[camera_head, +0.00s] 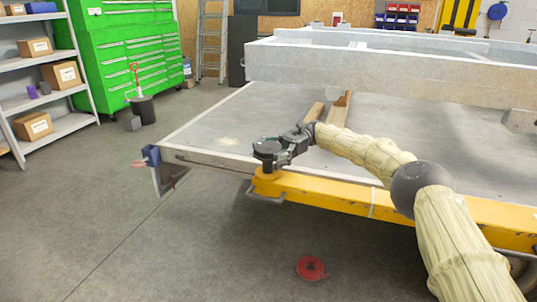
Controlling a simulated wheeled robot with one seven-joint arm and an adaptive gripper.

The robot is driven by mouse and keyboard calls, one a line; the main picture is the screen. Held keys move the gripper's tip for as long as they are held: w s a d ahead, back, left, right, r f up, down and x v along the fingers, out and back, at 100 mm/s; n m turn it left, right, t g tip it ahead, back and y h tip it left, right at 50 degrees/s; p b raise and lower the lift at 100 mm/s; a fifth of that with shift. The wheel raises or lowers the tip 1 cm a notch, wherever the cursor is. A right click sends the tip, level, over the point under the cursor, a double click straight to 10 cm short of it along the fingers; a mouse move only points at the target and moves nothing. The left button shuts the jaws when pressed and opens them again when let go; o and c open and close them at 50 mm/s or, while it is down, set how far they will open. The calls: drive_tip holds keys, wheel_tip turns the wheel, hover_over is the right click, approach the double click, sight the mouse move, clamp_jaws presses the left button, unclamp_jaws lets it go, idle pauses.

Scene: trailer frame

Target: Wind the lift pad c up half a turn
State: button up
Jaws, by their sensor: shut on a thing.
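The lift pad c (268,149) is a dark round pad on the near left end of a yellow lift arm (330,192). My gripper (284,150) comes in from the right and is shut on the pad's side. My arm hides part of the view to the right of the pad. The pad looks level and sits close to the edge of a grey flat deck. The screw below the pad is too small to make out.
Pale frame beams (390,67) stand above the grey deck (215,122). A blue clamp-like part (151,155) is at the deck's left corner. A red round item (310,268) lies on the floor.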

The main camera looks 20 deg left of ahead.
drive_tip(key=shift+f, duration=0.45)
drive_tip(key=o, duration=0.8)
drive_tip(key=shift+o, duration=1.2)
drive_tip(key=shift+w+f, duration=0.1)
drive_tip(key=shift+w, duration=0.05)
drive_tip(key=shift+r, duration=5.3)
